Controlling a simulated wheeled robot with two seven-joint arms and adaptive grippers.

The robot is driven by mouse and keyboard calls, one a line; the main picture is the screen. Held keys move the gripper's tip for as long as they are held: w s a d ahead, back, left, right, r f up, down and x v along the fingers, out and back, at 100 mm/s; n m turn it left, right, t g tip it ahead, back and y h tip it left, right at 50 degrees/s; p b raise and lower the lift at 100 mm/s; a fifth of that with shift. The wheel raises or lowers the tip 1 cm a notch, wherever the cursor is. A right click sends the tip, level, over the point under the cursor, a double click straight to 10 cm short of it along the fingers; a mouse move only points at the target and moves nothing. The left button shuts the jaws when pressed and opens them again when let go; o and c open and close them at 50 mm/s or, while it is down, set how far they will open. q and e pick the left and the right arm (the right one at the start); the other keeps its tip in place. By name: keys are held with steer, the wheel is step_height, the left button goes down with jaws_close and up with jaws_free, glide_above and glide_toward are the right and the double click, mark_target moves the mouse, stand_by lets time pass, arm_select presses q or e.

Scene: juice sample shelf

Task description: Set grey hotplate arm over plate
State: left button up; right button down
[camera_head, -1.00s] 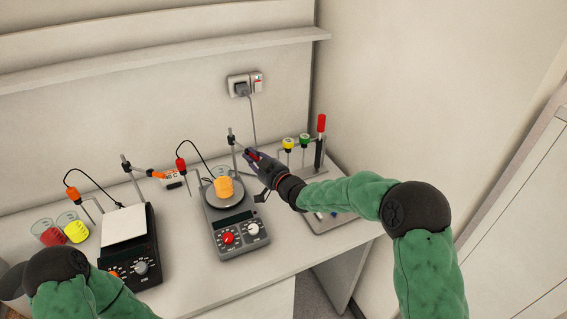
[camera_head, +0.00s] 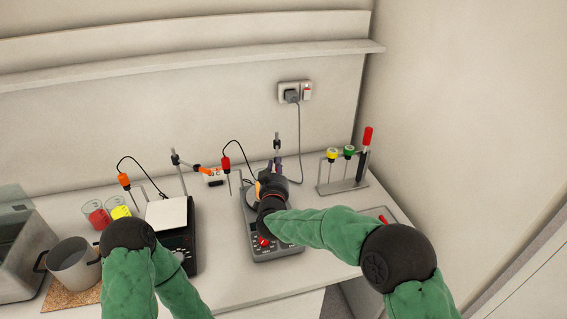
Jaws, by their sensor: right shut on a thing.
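The grey hotplate (camera_head: 276,254) stands on the table in the middle. Its round plate (camera_head: 248,199) is mostly covered by my right gripper (camera_head: 271,180). A sliver of an orange thing (camera_head: 258,188) shows on it beside the gripper. The hotplate's upright rod (camera_head: 277,145) rises behind. My right gripper is over the plate, shut on what appears to be the hotplate's arm; the arm and the fingertips are largely hidden. My left gripper is not in view; only my left arm shows at the lower left.
A black hotplate with a white square plate (camera_head: 167,214) stands to the left, with a rod and orange clamp (camera_head: 200,169). Red (camera_head: 226,163) and orange (camera_head: 124,180) probes hang nearby. A grey pot (camera_head: 74,268) is at far left. A rack (camera_head: 341,186) stands at the back right.

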steer(key=shift+w+a+r+m+g+h+p, duration=0.1)
steer(key=shift+a+m+g+h+p, duration=0.05)
steer(key=shift+a+m+h+p, duration=0.6)
steer(key=shift+w+a+r+m+g+h+p, duration=0.1)
steer(key=shift+a+m+h+p, duration=0.3)
steer(key=shift+h, duration=0.6)
steer(key=shift+w+a+r+m+g+h+p, duration=0.1)
steer(key=shift+a+m+g+h+p, duration=0.05)
steer(key=shift+a+m+h+p, duration=0.6)
steer(key=shift+d, duration=0.1)
steer(key=c, duration=1.5)
jaws_free()
steer(key=shift+o, duration=1.3)
steer(key=shift+w+f, duration=0.1)
steer(key=shift+f, duration=0.1)
steer(key=shift+s, duration=0.4)
steer(key=v, duration=1.1)
steer(key=shift+a, duration=0.25)
